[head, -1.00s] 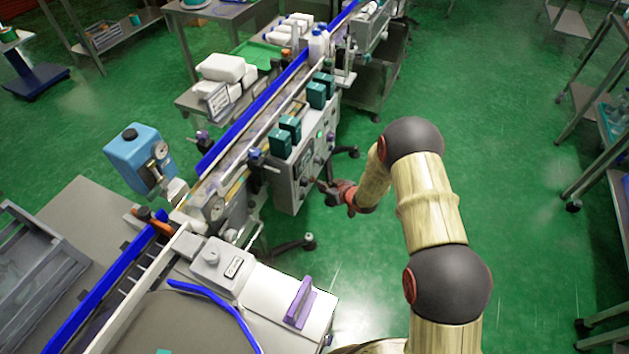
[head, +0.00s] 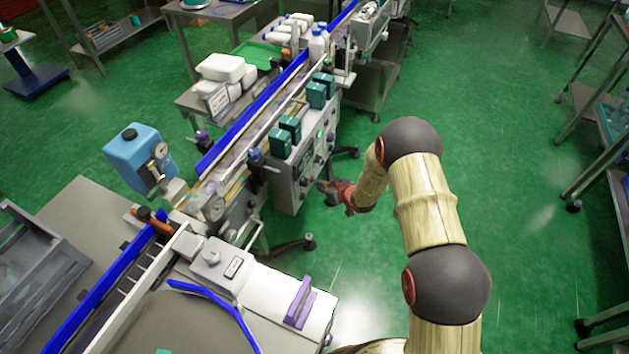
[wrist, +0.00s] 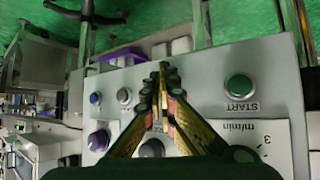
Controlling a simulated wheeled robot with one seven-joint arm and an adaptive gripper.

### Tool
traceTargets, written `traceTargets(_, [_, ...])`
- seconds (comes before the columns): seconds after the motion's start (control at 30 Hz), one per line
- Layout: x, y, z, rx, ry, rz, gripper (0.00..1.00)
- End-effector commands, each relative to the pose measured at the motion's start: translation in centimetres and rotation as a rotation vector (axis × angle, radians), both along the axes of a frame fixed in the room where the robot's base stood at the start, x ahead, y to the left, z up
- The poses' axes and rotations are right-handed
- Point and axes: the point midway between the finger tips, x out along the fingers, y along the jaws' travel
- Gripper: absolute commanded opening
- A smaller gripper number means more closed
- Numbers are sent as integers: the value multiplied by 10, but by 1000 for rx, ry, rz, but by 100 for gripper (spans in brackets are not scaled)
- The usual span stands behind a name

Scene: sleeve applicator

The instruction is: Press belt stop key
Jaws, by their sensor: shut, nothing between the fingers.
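The grey control panel (wrist: 210,85) of the belt machine fills much of the wrist view, upside down. It has a green button marked START (wrist: 240,86) and part of an m/min dial (wrist: 265,150). Left of my fingers are a dark purple knob (wrist: 98,140), a small blue button (wrist: 95,98) and a small grey one (wrist: 124,95). No stop label is readable; a dark round control (wrist: 151,148) is partly hidden behind the fingers. My gripper (wrist: 163,70) is shut and empty in front of the panel. In the head view, my gripper (head: 323,187) is just right of the panel (head: 290,190); contact is unclear.
The conveyor with blue rails (head: 245,120) runs up and away, with teal boxes (head: 284,137) above the panel. A blue tank unit (head: 140,155) stands to the left. Green floor (head: 520,160) is open to the right; steel shelves (head: 600,150) line the far right.

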Motion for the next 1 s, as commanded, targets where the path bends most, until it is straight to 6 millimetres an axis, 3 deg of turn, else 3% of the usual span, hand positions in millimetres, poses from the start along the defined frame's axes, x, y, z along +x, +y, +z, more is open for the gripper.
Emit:
traceTargets(0.43, [1,1,1,0,-1,1,0])
traceTargets(1.0, [-6,-14,0,1,0,1,0])
